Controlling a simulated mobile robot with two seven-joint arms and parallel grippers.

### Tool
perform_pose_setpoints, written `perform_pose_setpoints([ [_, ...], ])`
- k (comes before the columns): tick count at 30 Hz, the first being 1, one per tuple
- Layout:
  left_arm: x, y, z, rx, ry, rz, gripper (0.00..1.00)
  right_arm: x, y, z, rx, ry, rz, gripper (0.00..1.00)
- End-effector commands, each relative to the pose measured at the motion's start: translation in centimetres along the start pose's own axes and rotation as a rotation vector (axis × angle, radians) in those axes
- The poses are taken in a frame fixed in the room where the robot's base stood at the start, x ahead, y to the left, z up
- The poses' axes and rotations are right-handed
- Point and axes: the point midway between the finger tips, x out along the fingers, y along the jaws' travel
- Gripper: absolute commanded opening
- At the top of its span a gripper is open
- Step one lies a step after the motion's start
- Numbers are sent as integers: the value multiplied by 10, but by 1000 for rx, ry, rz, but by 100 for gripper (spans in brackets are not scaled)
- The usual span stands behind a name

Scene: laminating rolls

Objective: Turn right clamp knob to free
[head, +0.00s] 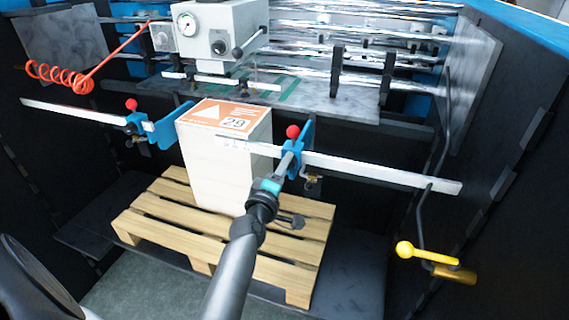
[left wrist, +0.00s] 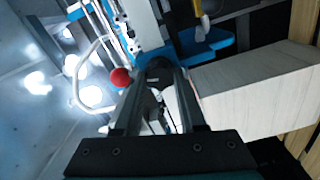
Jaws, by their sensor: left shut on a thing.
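The right clamp is a blue block (head: 308,136) with a red ball (head: 292,131) on top, set on a pale metal bar (head: 380,172) to the right of the box. My left gripper (head: 289,162) reaches up to the front of this clamp. In the left wrist view its fingers (left wrist: 158,82) are shut on a dark round knob (left wrist: 158,64) at the clamp, largely hidden by the fingers. The red ball also shows there (left wrist: 121,77), just left of the fingers and not between them. My right gripper is in neither view.
A pale box (head: 215,165) with an orange label stands on a wooden pallet (head: 165,215). The left clamp (head: 138,122) is on the box's other side. A grey press unit (head: 215,35) stands behind. A yellow-handled valve (head: 430,257) is at the right.

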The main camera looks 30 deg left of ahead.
Motion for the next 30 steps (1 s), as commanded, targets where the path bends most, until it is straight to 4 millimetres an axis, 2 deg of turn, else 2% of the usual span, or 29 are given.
perform_pose_setpoints([
  [12, 1, 3, -1, -229, 2, 7, 0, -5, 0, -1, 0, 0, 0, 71],
  [30, 1, 3, -1, -279, 2, 8, 0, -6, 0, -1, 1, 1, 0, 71],
])
